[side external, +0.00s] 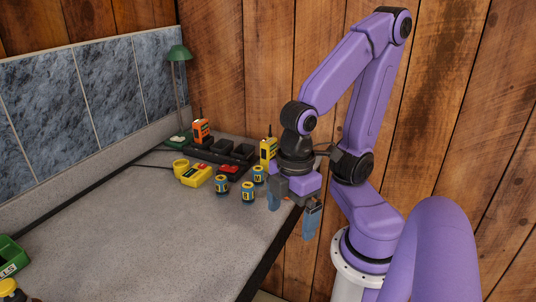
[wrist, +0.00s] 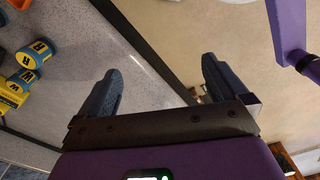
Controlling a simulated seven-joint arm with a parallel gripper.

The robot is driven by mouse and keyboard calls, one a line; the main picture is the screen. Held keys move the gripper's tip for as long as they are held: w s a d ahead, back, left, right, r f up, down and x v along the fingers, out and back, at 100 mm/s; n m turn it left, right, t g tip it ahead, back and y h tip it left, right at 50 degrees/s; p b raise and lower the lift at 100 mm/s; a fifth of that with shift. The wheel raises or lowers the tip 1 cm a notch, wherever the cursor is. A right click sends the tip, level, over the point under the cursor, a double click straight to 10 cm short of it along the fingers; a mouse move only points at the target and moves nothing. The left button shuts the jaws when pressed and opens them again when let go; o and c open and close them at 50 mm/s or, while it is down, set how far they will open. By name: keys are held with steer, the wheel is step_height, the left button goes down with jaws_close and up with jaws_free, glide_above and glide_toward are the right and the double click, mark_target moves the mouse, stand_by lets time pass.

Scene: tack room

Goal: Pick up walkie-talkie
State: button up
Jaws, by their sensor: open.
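An orange walkie-talkie (side external: 201,131) with a black antenna stands upright at the back of the counter, at the black multi-slot base. A yellow walkie-talkie (side external: 268,148) with an antenna stands upright at the right end of that base, close to my arm in the picture. My gripper (side external: 293,208) hangs at the counter's right edge, in front of and to the right of the yellow walkie-talkie, with nothing between its blue fingers. In the wrist view my gripper (wrist: 160,85) has its fingers wide apart over the counter edge; neither walkie-talkie can be made out clearly there.
The black base (side external: 223,150) has several slots. Blue-and-yellow cylinders (side external: 248,191) stand left of my gripper, beside a yellow device (side external: 195,176). A green lamp (side external: 178,54) stands behind. A green bin (side external: 12,256) is at far left. The counter's front middle (side external: 150,235) is clear.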

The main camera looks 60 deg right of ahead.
steer(key=c, duration=0.6)
steer(key=shift+c, duration=0.2)
steer(key=w+d+r+m+h, duration=0.1)
steer(key=w+d+r+m, duration=0.15)
steer(key=w+m, duration=0.65)
step_height(320, 180, up, 10)
steer(key=m+h, duration=0.4)
steer(key=m, duration=1.9)
glide_above(267, 140)
steer(key=a, duration=0.6)
steer(key=shift+g, duration=0.4)
steer(key=x, duration=1.7)
steer(key=shift+w+d+f, duration=0.1)
steer(key=shift+w+f, duration=0.1)
steer(key=shift+w, duration=0.15)
